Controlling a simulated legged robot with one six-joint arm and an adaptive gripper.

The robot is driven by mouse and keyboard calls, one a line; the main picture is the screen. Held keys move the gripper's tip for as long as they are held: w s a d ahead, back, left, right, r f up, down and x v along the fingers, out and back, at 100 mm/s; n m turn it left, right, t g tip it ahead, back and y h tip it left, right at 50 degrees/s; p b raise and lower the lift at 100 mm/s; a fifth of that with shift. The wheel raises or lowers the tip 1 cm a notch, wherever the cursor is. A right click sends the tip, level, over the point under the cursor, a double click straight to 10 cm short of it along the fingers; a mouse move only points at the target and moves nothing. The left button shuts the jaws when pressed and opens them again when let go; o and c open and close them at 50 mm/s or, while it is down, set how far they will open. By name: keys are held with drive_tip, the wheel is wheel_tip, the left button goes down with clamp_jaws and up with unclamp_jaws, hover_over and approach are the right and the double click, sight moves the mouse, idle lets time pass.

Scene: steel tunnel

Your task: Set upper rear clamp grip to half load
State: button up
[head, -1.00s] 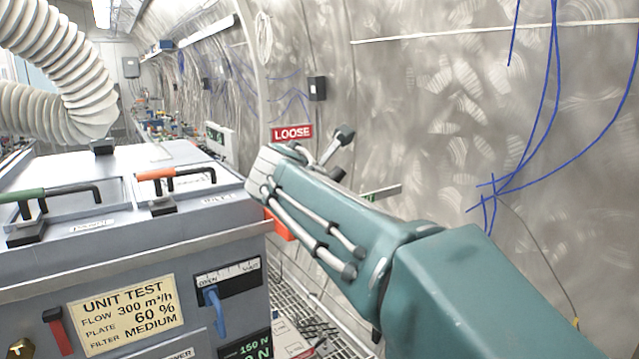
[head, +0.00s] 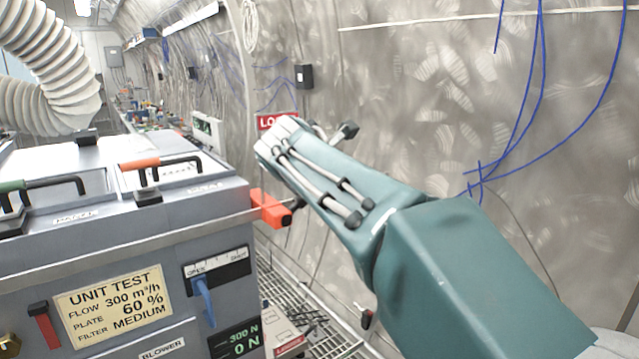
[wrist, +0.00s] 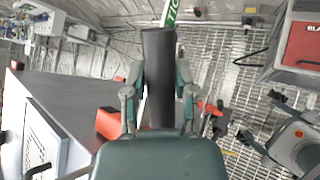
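The unit's orange clamp grip (head: 268,207) sticks out from the upper right edge of the grey test unit (head: 120,245). An orange part (wrist: 108,123) shows left of my gripper (wrist: 158,92) in the wrist view; it looks like this grip. My gripper's two fingers stand apart on either side of a dark cylinder (wrist: 158,60); I cannot tell whether they hold it. In the head view, the arm's end is above and right of the orange grip, hiding most of my gripper. The readout (head: 235,340) shows 300 N over 0 N.
A red box (wrist: 300,45) stands right in the wrist view. The steel wall (head: 430,100) is behind my arm.

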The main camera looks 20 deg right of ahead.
drive_tip(key=shift+o, duration=1.2)
drive_tip(key=v, duration=1.1)
drive_tip(key=shift+s+a+r, duration=0.15)
drive_tip(key=shift+s+a, duration=0.1)
drive_tip(key=s+f+m+g+y, duration=0.2)
drive_tip(key=s+f+m+y, duration=0.1)
drive_tip(key=s+f+m, duration=0.7)
drive_tip(key=s+f+m+g+y, duration=0.2)
drive_tip(key=s+f+m, duration=0.8)
drive_tip(key=f, duration=0.7)
drive_tip(key=shift+s+d+f+m+y, duration=0.4)
drive_tip(key=shift+m+y, duration=0.2)
drive_tip(key=shift+m, duration=0.6)
